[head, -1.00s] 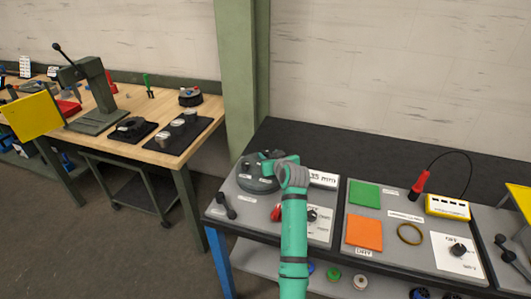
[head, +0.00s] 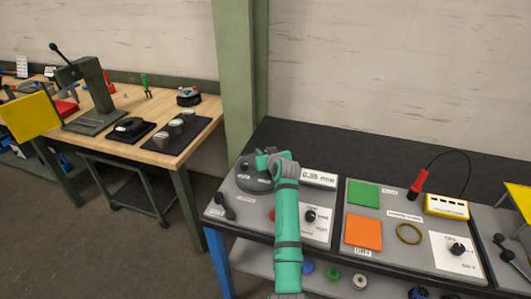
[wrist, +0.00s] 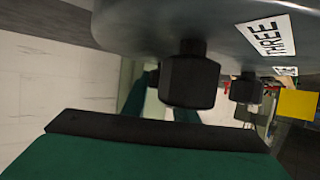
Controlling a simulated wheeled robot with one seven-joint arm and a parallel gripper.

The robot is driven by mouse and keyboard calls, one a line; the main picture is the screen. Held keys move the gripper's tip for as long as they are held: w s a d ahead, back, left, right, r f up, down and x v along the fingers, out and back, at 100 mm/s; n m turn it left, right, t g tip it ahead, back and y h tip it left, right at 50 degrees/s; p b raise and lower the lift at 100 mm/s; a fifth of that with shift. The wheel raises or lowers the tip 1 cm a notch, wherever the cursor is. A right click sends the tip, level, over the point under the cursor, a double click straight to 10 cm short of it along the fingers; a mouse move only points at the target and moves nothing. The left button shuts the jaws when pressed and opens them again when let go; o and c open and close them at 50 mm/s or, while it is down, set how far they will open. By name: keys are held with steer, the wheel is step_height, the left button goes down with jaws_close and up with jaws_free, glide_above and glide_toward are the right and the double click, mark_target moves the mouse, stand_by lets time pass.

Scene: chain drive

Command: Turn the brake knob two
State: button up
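My gripper (head: 266,161) is over the round dark-grey unit (head: 250,180) on the left panel of the right-hand bench, and hides part of it. In the wrist view, the grey rim (wrist: 180,20) carries a white label reading THREE (wrist: 268,37). A dark knob (wrist: 188,82) hangs large in the middle of that view, and a smaller dark knob (wrist: 245,89) is farther back. I cannot tell which is brake knob two; the smaller label is unreadable. One wide dark finger edge (wrist: 155,132) crosses below the near knob, with no clear contact. Finger opening is unclear.
A display reading 0.35 mm (head: 318,178) and a small dial (head: 310,215) sit right of my gripper. A black-handled lever (head: 224,205) is to its left. Green (head: 363,195) and orange (head: 363,234) squares lie on the adjoining panel.

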steer(key=shift+d, duration=0.2)
steer(key=shift+a+n+g+y, duration=0.15)
steer(key=shift+n+g+y, duration=0.25)
steer(key=shift+n+y, duration=0.5)
steer(key=shift+s+n+g+y, duration=0.1)
steer(key=shift+n+g+y, duration=0.5)
steer(key=shift+n+y, duration=0.5)
steer(key=o, duration=1)
steer(key=shift+o, duration=0.2)
steer(key=shift+r, duration=0.1)
